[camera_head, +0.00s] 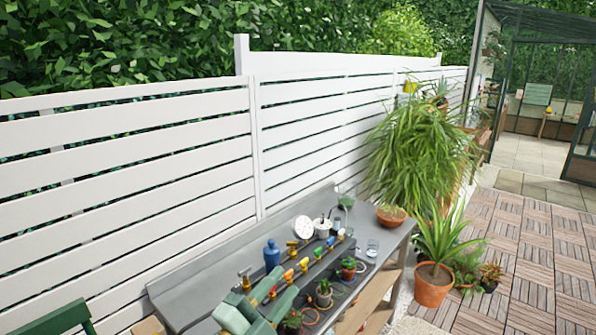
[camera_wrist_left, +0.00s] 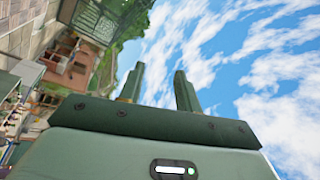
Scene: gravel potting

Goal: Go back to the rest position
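My left gripper (camera_head: 280,290) is at the bottom of the head view, green, over the near side of the grey potting bench (camera_head: 195,287). In the left wrist view, the two fingers of my left gripper (camera_wrist_left: 158,72) stand apart with only sky and cloud between them, so it is open and empty. The wrist view is turned on its side. My right gripper is in neither view.
On the bench stand a blue bottle (camera_head: 272,257), a white pot (camera_head: 322,228), small potted cacti (camera_head: 324,292) and several coloured-handled tools. A large leafy plant (camera_head: 408,150) stands at its far end. A white slatted fence (camera_head: 130,160) runs behind. Wooden decking (camera_head: 535,250) is open at right.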

